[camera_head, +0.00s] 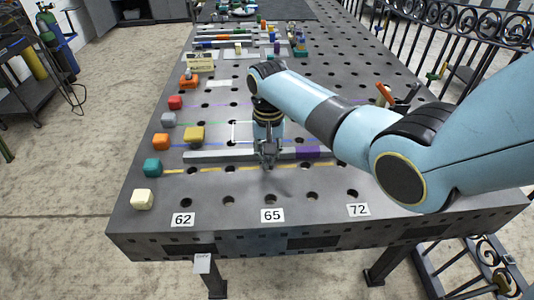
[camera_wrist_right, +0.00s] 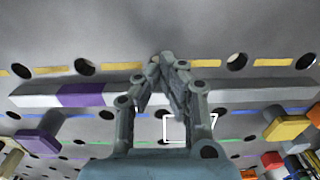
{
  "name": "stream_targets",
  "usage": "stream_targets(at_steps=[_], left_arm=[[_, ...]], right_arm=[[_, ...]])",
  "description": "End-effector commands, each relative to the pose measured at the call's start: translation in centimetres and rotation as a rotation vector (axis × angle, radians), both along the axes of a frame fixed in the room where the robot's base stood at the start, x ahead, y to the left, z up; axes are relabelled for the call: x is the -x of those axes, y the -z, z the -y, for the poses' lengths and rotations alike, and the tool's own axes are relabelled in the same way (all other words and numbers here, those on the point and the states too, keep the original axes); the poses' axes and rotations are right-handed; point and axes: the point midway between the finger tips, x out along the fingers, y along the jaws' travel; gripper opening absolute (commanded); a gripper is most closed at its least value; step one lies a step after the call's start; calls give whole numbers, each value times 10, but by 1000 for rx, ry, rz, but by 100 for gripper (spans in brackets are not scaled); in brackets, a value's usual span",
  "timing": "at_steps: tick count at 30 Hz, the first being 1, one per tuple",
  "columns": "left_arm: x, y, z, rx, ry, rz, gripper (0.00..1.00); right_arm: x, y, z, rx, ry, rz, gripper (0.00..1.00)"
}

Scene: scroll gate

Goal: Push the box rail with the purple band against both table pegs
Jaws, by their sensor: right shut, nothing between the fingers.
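The box rail (camera_head: 225,155) is a long grey bar with a purple band (camera_head: 307,152) near its right end in the head view. It lies crosswise on the table, and the wrist view shows it too (camera_wrist_right: 240,97), with the band at left. My right gripper (camera_head: 267,162) is shut and empty. Its tips are low at the rail's front side, left of the band; I cannot tell whether they touch. A yellow block (camera_head: 194,134) stands behind the rail's left part. A purple block on a stem (camera_wrist_right: 38,138) shows in the wrist view. I cannot tell which parts are the table pegs. My left gripper is out of view.
Several coloured blocks, such as the teal one (camera_head: 152,167), line the table's left edge. Number plates, such as 65 (camera_head: 272,215), lie along the front edge. The perforated table (camera_head: 230,190) is clear just in front of the rail. My right arm hides its right middle.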

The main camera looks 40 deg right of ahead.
Motion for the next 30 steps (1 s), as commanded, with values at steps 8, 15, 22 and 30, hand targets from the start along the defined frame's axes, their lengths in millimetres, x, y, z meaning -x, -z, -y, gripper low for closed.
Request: stream_targets(at_steps=[8, 15, 22, 30], left_arm=[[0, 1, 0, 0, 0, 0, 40], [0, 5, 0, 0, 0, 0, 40], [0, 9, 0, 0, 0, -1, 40], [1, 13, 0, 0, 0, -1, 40]], right_arm=[[0, 2, 0, 0, 0, 0, 0], [0, 8, 0, 0, 0, 0, 0], [0, 13, 0, -1, 0, -1, 0], [0, 20, 0, 0, 0, 0, 0]])
